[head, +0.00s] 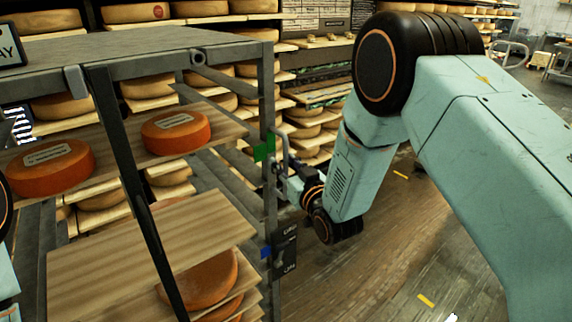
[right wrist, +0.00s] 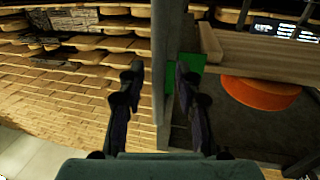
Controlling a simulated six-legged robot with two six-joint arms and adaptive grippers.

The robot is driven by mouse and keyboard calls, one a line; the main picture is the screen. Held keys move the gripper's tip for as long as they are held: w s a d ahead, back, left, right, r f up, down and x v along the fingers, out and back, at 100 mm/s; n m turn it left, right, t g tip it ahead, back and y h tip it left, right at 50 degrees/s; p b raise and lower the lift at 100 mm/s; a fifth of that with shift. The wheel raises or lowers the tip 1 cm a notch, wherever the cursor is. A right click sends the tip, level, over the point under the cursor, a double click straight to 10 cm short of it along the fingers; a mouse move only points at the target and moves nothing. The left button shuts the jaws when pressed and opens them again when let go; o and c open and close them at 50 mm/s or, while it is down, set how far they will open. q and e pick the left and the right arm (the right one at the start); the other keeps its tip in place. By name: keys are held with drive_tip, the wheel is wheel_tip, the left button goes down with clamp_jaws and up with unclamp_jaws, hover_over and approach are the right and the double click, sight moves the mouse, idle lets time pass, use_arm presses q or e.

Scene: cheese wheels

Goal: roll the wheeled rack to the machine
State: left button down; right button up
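The rack (head: 150,68) is a grey metal frame with wooden boards, filling the left of the head view. Orange cheese wheels (head: 176,132) lie on its boards. My right gripper (head: 284,165) is at the rack's right upright, near a green patch. In the right wrist view the grey upright (right wrist: 159,90) stands between the two fingers of the gripper (right wrist: 160,70). The fingers are apart, with a gap visible beside the left one. Firm contact cannot be seen. My left gripper is out of view; only bits of my left arm show. The rack's wheels and the machine cannot be made out.
Tall shelves (head: 310,115) full of cheese wheels stand behind the rack. The brown floor (head: 385,250) is open to the rack's right, with yellow marks. A metal table (head: 558,68) stands at the far right. A sign (head: 10,45) shows at the upper left.

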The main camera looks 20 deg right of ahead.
drive_tip(key=shift+w+f, duration=0.25)
drive_tip(key=shift+w, duration=0.05)
drive_tip(key=c, duration=0.3)
drive_tip(key=shift+d, duration=0.1)
drive_tip(key=c, duration=0.3)
clamp_jaws()
